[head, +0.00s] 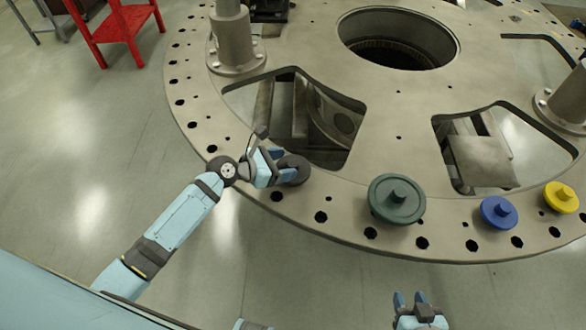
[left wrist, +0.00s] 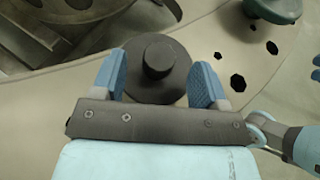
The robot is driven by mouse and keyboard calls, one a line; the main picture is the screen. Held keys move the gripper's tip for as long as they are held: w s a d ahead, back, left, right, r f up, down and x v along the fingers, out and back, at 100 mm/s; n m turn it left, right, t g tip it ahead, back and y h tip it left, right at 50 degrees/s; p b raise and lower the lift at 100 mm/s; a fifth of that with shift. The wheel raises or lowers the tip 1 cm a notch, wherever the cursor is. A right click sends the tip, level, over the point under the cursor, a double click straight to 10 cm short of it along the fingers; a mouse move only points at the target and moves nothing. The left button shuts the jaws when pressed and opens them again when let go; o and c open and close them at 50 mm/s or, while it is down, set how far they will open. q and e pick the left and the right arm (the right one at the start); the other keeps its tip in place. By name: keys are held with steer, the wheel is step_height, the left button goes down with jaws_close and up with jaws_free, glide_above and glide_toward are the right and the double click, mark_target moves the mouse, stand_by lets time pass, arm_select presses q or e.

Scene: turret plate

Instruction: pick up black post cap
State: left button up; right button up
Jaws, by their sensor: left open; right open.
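The black post cap (head: 296,167) lies on the turret plate (head: 360,195) near its front left rim. In the left wrist view the black post cap (left wrist: 157,60) is a dark disc with a round knob in its middle. My left gripper (head: 284,164) is open, with its blue fingers on either side of the knob, over the disc. The left gripper's fingers (left wrist: 158,82) also show apart in the left wrist view, with clear space between them and the knob. My right gripper (head: 410,300) is open and empty, in front of the plate at the bottom of the head view.
A green cap (head: 397,199), a blue cap (head: 498,212) and a yellow cap (head: 561,197) sit to the right along the rim. Large cutouts open behind the black cap. A metal post (head: 234,40) stands at the back left. A red stand (head: 118,30) is on the floor.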

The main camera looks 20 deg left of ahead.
arm_select(q)
steer(key=shift+x, duration=0.95)
steer(key=c, duration=1.1)
steer(key=shift+r, duration=0.1)
